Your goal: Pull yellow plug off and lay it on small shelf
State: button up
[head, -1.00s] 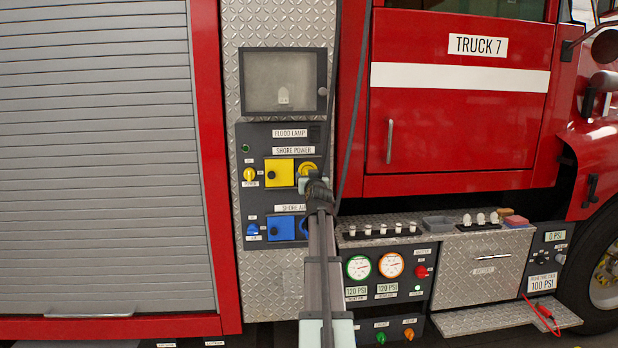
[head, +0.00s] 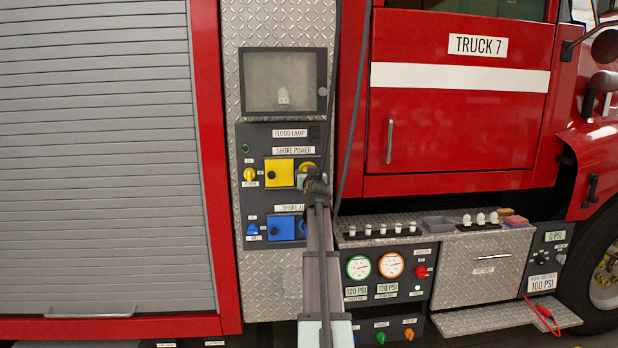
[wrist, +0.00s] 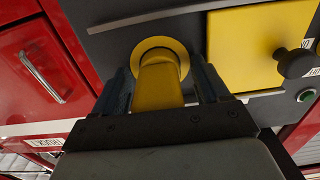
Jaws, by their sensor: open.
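The yellow plug (wrist: 160,85) sits in its round yellow socket on the dark panel in the wrist view. In the head view its yellow round end (head: 307,167) shows under the SHORE POWER label, partly hidden by my gripper (head: 313,182). In the wrist view my gripper (wrist: 162,88) is open, with one finger on each side of the plug. I cannot tell whether the fingers touch it. A narrow diamond-plate shelf (head: 385,241) runs at the right, above the gauges. A lower diamond-plate ledge (head: 505,318) juts out under a drawer. I cannot tell which one is the small shelf.
A yellow square cover with a dark knob (head: 279,172) is left of the plug, and blue fittings (head: 281,228) are below. The upper shelf holds several small pale fittings, a grey tray (head: 437,223) and a reddish block (head: 516,221). A dark cable hangs beside my arm.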

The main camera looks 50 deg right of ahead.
dwell(0.4)
grip_shut()
dwell(0.6)
jog(key=shift+s+a, duration=0.1)
jog(key=shift+v, duration=2.85)
jog(key=shift+s+r, duration=0.1)
jog(key=shift+s, duration=0.05)
